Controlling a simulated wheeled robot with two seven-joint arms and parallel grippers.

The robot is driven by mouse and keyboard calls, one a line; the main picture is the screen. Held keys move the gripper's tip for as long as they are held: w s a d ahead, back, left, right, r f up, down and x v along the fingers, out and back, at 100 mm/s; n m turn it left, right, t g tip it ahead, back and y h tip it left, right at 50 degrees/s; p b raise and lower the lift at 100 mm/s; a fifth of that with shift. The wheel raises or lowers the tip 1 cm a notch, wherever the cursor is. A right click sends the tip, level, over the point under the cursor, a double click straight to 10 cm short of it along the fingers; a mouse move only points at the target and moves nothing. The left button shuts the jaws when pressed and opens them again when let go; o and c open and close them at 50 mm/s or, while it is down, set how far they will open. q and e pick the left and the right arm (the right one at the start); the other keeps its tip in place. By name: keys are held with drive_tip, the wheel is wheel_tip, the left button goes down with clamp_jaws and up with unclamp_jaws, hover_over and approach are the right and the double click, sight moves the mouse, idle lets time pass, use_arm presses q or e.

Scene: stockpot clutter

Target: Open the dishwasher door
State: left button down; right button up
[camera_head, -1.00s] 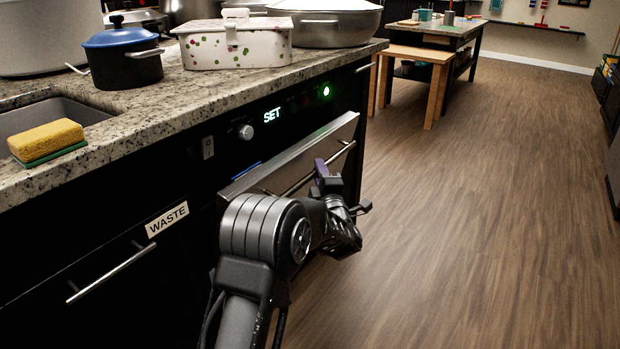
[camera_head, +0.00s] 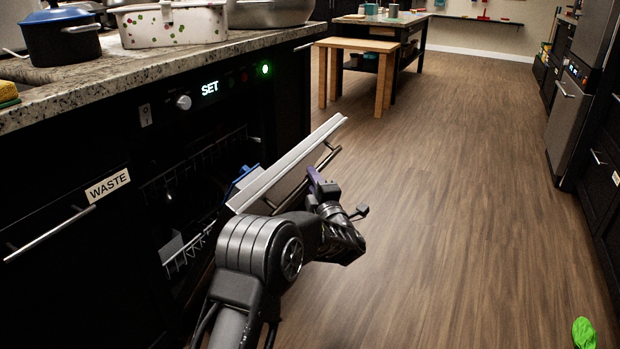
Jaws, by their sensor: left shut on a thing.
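The dishwasher door (camera_head: 283,172) is silver and tilted outward, partly open below the lit SET panel (camera_head: 195,95). Its bar handle (camera_head: 328,158) runs along the outer face. My left gripper (camera_head: 322,180) is at the door's outer side and shut on the handle; my arm hides the fingertips and the lower part of the door. Behind the door the dark inside shows a white rack (camera_head: 190,250) and something blue. My right gripper is out of view.
A granite counter (camera_head: 130,72) with a blue-lidded pot (camera_head: 60,38) and a dotted white container (camera_head: 172,25) stands above. A WASTE drawer (camera_head: 60,215) is at left. A wooden bench (camera_head: 355,45) stands far back. A green item (camera_head: 584,333) lies at lower right.

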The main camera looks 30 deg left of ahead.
use_arm(q)
drive_tip(key=c, duration=1.4)
unclamp_jaws()
drive_tip(key=shift+a+f, duration=0.1)
drive_tip(key=shift+o, duration=0.2)
drive_tip(key=p+v, duration=0.2)
drive_tip(key=v, duration=0.5)
drive_tip(key=shift+s+d, duration=0.25)
drive_tip(key=shift+s, duration=0.05)
drive_tip(key=shift+f, duration=0.15)
